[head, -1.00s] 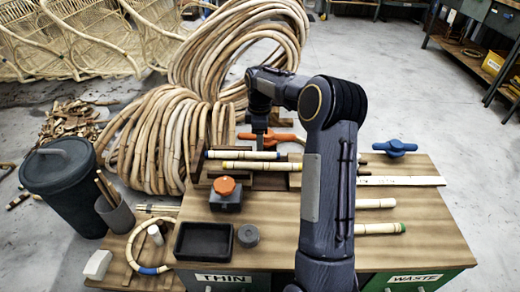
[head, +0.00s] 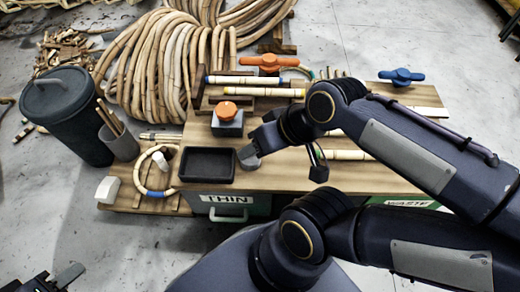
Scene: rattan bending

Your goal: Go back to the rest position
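My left gripper (head: 52,280) shows only in part at the bottom left corner, over the floor. It touches nothing that I can see, and its finger gap is unclear. My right arm comes in from the right, folded, across the front of the bench. My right gripper (head: 290,152) hangs above the bench near the grey round canister (head: 248,158). Its dark fingers look apart, with nothing visible between them. The rattan poles (head: 258,92) lie in the wooden fixture behind it. The orange-handled clamp (head: 270,62) stands behind them.
A black tray (head: 207,180), an orange-knobbed block (head: 227,118) and a rattan ring (head: 145,175) are on the bench's left. A blue clamp (head: 401,76) stands at the right back. A dark bin (head: 70,120) is left of the bench. The front-left floor is clear.

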